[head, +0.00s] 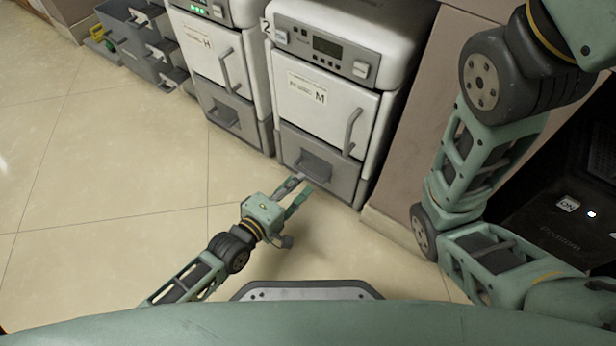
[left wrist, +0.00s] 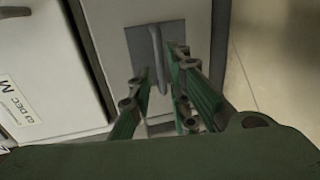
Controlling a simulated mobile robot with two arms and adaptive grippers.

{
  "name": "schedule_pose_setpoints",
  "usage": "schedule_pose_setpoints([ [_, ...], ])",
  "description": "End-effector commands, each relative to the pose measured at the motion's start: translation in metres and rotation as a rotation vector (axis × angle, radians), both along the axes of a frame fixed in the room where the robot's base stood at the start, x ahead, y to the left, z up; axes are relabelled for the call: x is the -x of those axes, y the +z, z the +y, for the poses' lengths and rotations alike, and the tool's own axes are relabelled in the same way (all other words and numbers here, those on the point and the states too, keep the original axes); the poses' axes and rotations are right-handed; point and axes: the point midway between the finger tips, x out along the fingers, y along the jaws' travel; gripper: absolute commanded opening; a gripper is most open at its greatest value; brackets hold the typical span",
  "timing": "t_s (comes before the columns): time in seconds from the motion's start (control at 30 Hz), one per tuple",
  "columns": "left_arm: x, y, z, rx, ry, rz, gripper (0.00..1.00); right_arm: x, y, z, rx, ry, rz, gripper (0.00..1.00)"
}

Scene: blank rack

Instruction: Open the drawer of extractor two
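Extractor two (head: 340,92) is a white unit with a "2" beside its top, a display and an "M" label. Its grey drawer (head: 344,182) at the bottom looks closed and has a recessed panel with a handle (head: 314,164). The handle also shows in the left wrist view (left wrist: 158,62). My left gripper (head: 306,186) is open just in front of the drawer. In the left wrist view its fingers (left wrist: 160,66) are apart, with the handle between them in the picture; I cannot tell whether they touch it. My right gripper is out of view.
A similar white unit (head: 212,62) labelled "H" stands left of extractor two, also with a grey drawer. A grey bin rack (head: 142,45) stands at the far left. The tiled floor (head: 110,170) on the left is clear. My right arm is folded at the right.

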Motion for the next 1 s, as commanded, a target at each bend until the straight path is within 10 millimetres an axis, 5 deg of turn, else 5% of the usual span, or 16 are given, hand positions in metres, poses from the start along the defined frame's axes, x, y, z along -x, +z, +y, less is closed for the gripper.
schedule_pose_setpoints([
  [0.33,-0.038,-0.012,-0.027,0.001,0.000,-0.001,0.17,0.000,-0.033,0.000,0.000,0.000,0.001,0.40],
  [0.67,-0.042,-0.011,-0.030,-0.001,0.001,0.001,0.17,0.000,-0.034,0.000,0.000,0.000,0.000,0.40],
  [0.87,-0.042,-0.011,-0.030,-0.001,0.000,0.001,0.01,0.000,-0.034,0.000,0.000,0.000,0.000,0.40],
  [1.0,-0.041,-0.011,-0.030,-0.001,0.000,0.001,0.00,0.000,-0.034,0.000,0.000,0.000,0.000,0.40],
])
